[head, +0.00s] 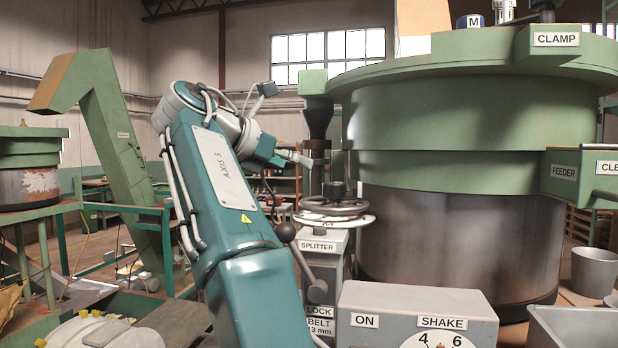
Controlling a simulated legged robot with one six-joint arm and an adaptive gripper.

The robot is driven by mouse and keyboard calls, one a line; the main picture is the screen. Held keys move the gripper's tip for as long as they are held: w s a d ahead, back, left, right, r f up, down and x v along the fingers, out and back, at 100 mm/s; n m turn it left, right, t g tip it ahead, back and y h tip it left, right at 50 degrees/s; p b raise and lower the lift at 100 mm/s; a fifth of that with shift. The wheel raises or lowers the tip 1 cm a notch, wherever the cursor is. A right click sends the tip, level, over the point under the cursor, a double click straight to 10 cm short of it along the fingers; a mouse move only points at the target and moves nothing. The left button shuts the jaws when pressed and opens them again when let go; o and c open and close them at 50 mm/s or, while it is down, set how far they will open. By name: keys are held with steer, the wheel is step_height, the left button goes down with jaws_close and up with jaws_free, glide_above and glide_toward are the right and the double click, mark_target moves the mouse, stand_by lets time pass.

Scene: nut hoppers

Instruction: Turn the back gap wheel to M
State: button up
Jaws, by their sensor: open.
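A dark handwheel (335,205) lies flat over a white dial ring (336,220), on top of the grey post labelled SPLITTER (318,246). I cannot tell whether this is the back gap wheel, and its small dial marks are not legible. A blue and white piece marked M (470,21) shows above the rim of the big green hopper, mostly hidden by it. My gripper (290,157) is open, pointing right, above and to the left of the handwheel and apart from it. No thing shows between its fingers.
The big green and steel hopper (458,225) fills the right side. A SHAKE box (415,308) is in front. A dark funnel (317,118) stands just right of my gripper. A green conveyor (112,145) rises at left.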

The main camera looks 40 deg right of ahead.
mark_target(330, 184)
steer(key=s+n+t+y, duration=0.2)
steer(key=s+n+t, duration=0.3)
steer(key=t, duration=0.1)
steer(key=x, duration=1.1)
steer(key=shift+s+d+f, duration=0.1)
steer(key=shift+d+f, duration=0.1)
steer(key=shift+f, duration=0.15)
steer(key=c, duration=1.2)
